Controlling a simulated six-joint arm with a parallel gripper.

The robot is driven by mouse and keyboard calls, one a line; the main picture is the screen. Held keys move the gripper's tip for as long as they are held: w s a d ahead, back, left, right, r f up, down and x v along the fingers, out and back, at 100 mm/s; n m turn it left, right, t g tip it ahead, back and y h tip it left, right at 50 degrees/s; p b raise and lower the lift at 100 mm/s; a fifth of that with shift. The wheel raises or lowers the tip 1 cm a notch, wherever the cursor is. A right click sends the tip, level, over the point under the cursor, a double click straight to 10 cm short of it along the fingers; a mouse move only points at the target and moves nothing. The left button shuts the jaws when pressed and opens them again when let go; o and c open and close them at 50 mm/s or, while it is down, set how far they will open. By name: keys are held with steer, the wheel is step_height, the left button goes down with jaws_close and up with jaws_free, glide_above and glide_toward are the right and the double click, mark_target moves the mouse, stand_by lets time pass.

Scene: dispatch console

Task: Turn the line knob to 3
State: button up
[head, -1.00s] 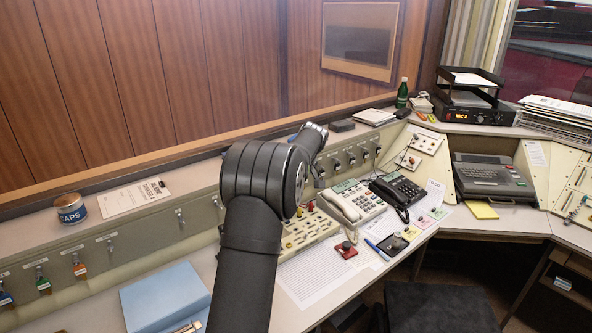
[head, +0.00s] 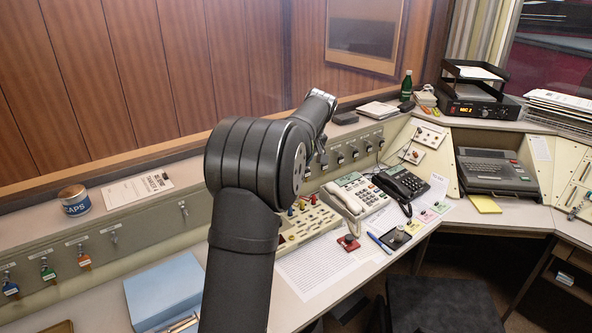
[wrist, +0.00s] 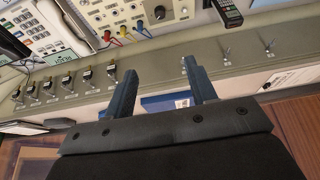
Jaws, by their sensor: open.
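A black knob (wrist: 159,12) stands on a light panel at the top of the wrist view, close to red, yellow and blue plugs; I cannot read its setting or confirm its label. In the head view, the cream panel with coloured plugs (head: 305,222) is partly hidden by my arm, and I cannot make out the knob there. My gripper (wrist: 163,82) is open in the wrist view, with its two dark fingers apart and no knob between them. The knob lies beyond the fingertips.
A white phone (head: 347,201) and a black phone (head: 400,184) stand right of the plug panel. A blue box (head: 165,292) lies left of my arm. A tin (head: 74,201) sits on the ledge.

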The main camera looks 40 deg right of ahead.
steer(key=w+a+f+m+g+h, duration=0.1)
steer(key=w+a+f+m+h, duration=0.15)
steer(key=w+f+m, duration=0.35)
steer(key=w+a+f+m+g+h, duration=0.1)
steer(key=w+a+f+m, duration=0.2)
steer(key=f, duration=0.4)
steer(key=shift+m, duration=0.8)
steer(key=x, duration=1.7)
steer(key=shift+s+a+f, duration=0.1)
steer(key=shift+s+f, duration=0.15)
steer(key=shift+s, duration=0.05)
steer(key=c, duration=1)
steer(key=shift+o, duration=0.2)
